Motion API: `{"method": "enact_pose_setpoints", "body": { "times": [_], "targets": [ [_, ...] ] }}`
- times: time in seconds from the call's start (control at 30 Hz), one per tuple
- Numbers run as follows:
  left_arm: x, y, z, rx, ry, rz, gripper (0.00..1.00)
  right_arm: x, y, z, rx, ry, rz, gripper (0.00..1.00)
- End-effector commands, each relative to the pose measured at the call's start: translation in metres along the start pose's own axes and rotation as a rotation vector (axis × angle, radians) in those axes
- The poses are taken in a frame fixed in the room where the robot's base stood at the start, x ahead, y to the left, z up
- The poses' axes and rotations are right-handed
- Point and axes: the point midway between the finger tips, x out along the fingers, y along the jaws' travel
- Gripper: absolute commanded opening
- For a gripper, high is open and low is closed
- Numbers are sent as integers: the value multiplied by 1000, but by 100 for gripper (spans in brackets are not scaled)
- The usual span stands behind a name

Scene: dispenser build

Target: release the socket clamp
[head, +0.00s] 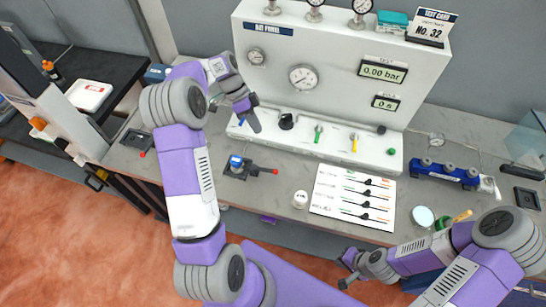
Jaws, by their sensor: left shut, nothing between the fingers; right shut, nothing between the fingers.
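A dark clamp fixture (258,173) sits on the grey bench left of centre, with a red-tipped lever pointing right and a small blue-topped part (236,161) at its left end. Whether its jaw is closed on that part is too small to tell. A second dark fixture (131,137) with a red tip is further left, partly behind my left arm. My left gripper (256,128) is shut and empty, above and behind the clamp fixture and in front of the panel, apart from the clamp. My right gripper (345,280) is shut and empty near the bench's front edge.
A white panel (330,45) with gauges, coloured valves and displays reading 0.00 bar and 0.5 stands behind. A white jar (300,199), an instruction sheet (352,196) and a blue manifold (445,172) are to the right. Bare bench surrounds the clamp fixture's front.

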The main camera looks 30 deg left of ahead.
Motion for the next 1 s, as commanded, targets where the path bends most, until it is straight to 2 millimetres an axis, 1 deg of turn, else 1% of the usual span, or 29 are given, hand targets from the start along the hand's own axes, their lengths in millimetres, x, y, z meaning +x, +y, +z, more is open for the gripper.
{"method": "enact_pose_setpoints", "body": {
  "times": [0.23, 0.37, 0.47, 0.8, 1.0],
  "targets": [
    [2, 0, 0, -1, -1, 0, 0, -1, 0, 0, 0, 1, 0, 0],
    [14, 0, -1, -1, -1, 3, 0, -1, 0, -1, 0, 1, 0, 0],
    [31, 1, 0, -2, -2, 6, 0, -2, -1, 0, 0, 1, 0, 0],
    [104, 1, 0, -3, -2, 4, 0, -6, -2, 0, 0, 1, 0, 0],
    [118, 21, 2, -3, -1, 2, 0, -10, -4, 0, 0, 1, 0, 0]
  ]
}}
